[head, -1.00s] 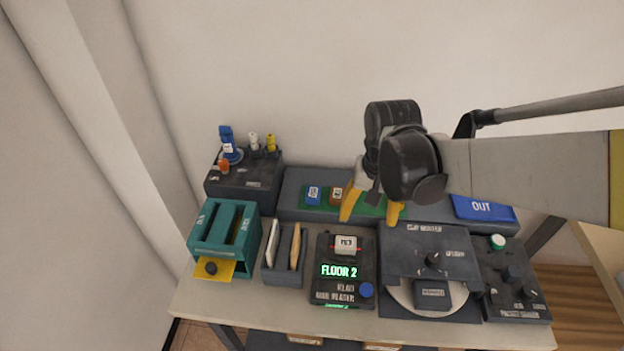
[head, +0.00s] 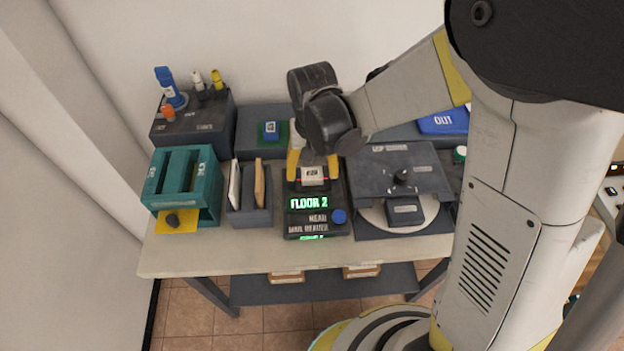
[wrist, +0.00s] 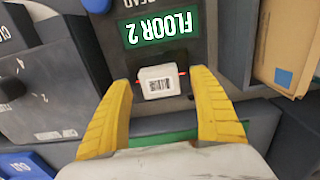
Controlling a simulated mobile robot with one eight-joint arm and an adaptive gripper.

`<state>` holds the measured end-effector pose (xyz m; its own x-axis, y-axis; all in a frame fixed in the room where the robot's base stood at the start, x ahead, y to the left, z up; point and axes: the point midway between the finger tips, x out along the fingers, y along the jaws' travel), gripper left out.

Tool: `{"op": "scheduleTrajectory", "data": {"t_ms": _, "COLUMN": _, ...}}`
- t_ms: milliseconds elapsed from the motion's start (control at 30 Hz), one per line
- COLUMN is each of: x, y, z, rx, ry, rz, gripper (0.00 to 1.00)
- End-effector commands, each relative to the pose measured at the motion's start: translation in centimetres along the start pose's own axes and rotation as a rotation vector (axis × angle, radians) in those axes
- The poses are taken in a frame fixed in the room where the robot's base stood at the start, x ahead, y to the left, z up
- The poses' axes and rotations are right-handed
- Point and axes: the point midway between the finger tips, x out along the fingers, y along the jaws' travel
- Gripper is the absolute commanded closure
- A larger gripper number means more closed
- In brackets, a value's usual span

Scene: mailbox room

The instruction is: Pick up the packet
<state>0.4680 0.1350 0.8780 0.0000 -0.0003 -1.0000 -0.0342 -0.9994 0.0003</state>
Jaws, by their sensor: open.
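The packet (head: 313,175) is a small white box with a barcode label. It sits at the back of the black mail reader (head: 318,222), whose display reads FLOOR 2. In the wrist view the packet (wrist: 159,82) appears between my two yellow fingers, with a red light line at its sides. My gripper (head: 312,165) is open, with one finger to each side of the packet. Gaps show between the packet and both fingers in the wrist view. I cannot tell whether the fingertips are down at the packet's height.
A grey rack (head: 249,208) with upright envelopes stands left of the reader, and a teal box (head: 184,188) beyond it. A dark stamping unit (head: 398,170) stands to the right.

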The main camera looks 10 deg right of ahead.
Motion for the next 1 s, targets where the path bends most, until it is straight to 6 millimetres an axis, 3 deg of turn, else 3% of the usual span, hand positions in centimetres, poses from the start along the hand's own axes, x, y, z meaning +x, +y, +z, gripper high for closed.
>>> {"op": "scheduleTrajectory", "data": {"t_ms": 67, "x": 0.8, "y": 0.0, "z": 0.0, "rx": 0.000, "ry": 0.000, "rz": 0.000, "gripper": 0.28}}
{"op": "scheduleTrajectory", "data": {"t_ms": 267, "x": 0.6, "y": 0.0, "z": 0.0, "rx": 0.000, "ry": 0.000, "rz": 0.000, "gripper": 0.30}}
{"op": "scheduleTrajectory", "data": {"t_ms": 400, "x": 0.6, "y": 0.0, "z": 0.0, "rx": 0.000, "ry": 0.000, "rz": 0.000, "gripper": 0.73}}
{"op": "scheduleTrajectory", "data": {"t_ms": 467, "x": 0.6, "y": 0.0, "z": 0.0, "rx": 0.000, "ry": 0.000, "rz": 0.000, "gripper": 0.85}}
{"op": "scheduleTrajectory", "data": {"t_ms": 567, "x": 0.6, "y": 0.0, "z": 0.0, "rx": 0.000, "ry": 0.000, "rz": 0.000, "gripper": 0.85}}
{"op": "scheduleTrajectory", "data": {"t_ms": 600, "x": 0.6, "y": 0.0, "z": 0.0, "rx": 0.000, "ry": 0.000, "rz": 0.000, "gripper": 0.90}}
{"op": "scheduleTrajectory", "data": {"t_ms": 833, "x": 0.5, "y": 0.0, "z": 0.0, "rx": 0.000, "ry": 0.000, "rz": 0.000, "gripper": 0.90}}
{"op": "scheduleTrajectory", "data": {"t_ms": 1000, "x": -0.7, "y": 0.0, "z": 0.0, "rx": 0.000, "ry": 0.000, "rz": 0.000, "gripper": 0.91}}
